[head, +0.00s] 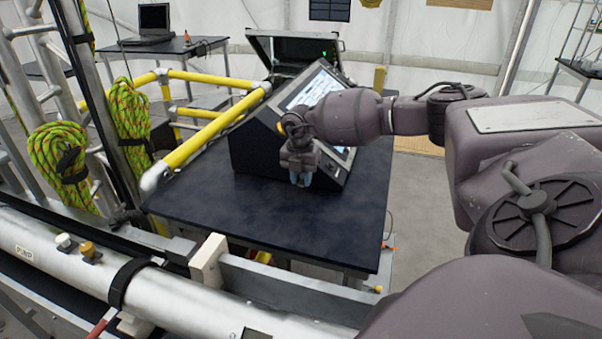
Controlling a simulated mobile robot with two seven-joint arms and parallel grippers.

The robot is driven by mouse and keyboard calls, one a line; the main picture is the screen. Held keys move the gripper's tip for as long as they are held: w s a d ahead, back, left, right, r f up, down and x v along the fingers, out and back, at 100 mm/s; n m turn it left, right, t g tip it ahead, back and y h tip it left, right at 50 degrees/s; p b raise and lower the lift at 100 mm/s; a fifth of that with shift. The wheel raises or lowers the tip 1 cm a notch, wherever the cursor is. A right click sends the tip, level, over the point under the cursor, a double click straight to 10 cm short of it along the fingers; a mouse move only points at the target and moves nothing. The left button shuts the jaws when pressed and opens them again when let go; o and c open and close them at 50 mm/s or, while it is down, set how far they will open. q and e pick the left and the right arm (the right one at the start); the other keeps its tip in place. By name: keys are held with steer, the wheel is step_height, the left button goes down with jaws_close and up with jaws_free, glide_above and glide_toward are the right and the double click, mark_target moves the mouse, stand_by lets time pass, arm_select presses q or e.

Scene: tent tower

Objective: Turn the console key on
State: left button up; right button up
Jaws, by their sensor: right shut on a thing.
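The console (258,148) is a dark wedge-shaped box with a lit, sloped screen (316,88), standing on a black table (270,215). My right gripper (301,180) points down at the console's lower front panel, with its forearm crossing in front of the screen's lower part. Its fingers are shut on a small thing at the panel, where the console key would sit. The key itself is hidden by the fingers, so its turn angle cannot be told. My left gripper is not in view.
Yellow rails (215,130) run along the table's left side. Coiled green ropes (62,165) hang at the left, and a silver pipe (150,285) crosses the front. An open case (292,48) stands behind the console. The table's front part is clear.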

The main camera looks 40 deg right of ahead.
mark_target(302, 183)
steer(key=shift+t, duration=0.4)
steer(key=o, duration=0.9)
step_height(302, 183, up, 11)
steer(key=shift+s+f, duration=0.1)
steer(key=shift+s, duration=0.05)
stand_by(0.6)
